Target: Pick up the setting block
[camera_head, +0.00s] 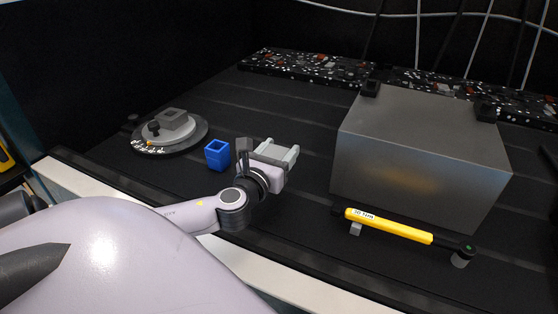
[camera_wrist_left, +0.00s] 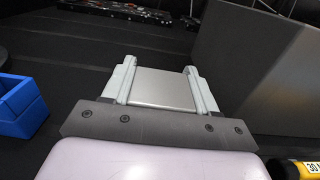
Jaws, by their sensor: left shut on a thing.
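My left gripper (camera_head: 280,152) is over the black slotted table, between the blue cup and the large grey block. Its two pale fingers are shut on a flat-faced grey metal block, which appears to be the setting block (camera_wrist_left: 165,88). In the left wrist view the left gripper (camera_wrist_left: 162,80) has one finger against each side of it. The gripper's dark body hides the block's near part. I cannot tell whether the block touches the table. My right gripper is not in view.
A blue square cup (camera_head: 217,155) stands just left of the gripper. A round plate (camera_head: 190,143) with a grey holder is farther left. A large grey block (camera_head: 420,155) stands to the right, with a yellow torque wrench (camera_head: 390,226) in front. A speckled strip (camera_head: 310,66) lies behind.

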